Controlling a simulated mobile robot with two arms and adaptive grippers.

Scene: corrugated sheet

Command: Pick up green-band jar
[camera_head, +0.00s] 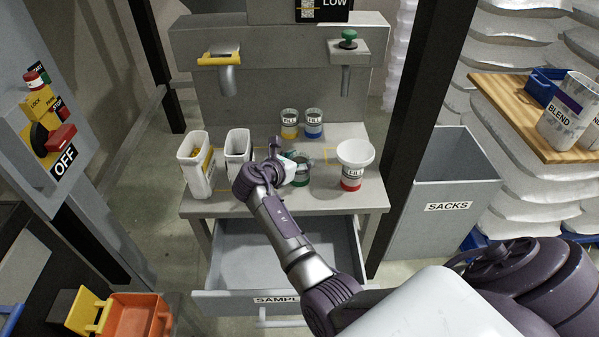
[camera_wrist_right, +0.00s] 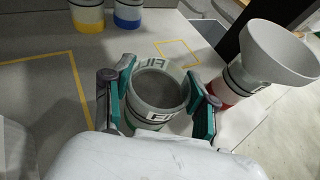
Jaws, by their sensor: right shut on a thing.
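The green-band jar (camera_head: 302,180) is a grey open-topped jar with a white FILL label, at the middle of the grey bench. In the wrist view the jar (camera_wrist_right: 158,98) stands upright between the fingers of my right gripper (camera_wrist_right: 161,78), one on each side of its wall. My right gripper (camera_head: 291,167) is shut on the jar and partly hides it in the head view. I cannot tell whether the jar's base touches the bench. My left gripper is not in view.
A red-band jar with a white funnel (camera_head: 355,155) stands close on the right. Yellow-band (camera_head: 289,125) and blue-band (camera_head: 313,125) jars stand behind. Two white containers (camera_head: 196,165) (camera_head: 237,150) are on the left. An open drawer (camera_head: 245,255) is below the bench (camera_head: 345,196).

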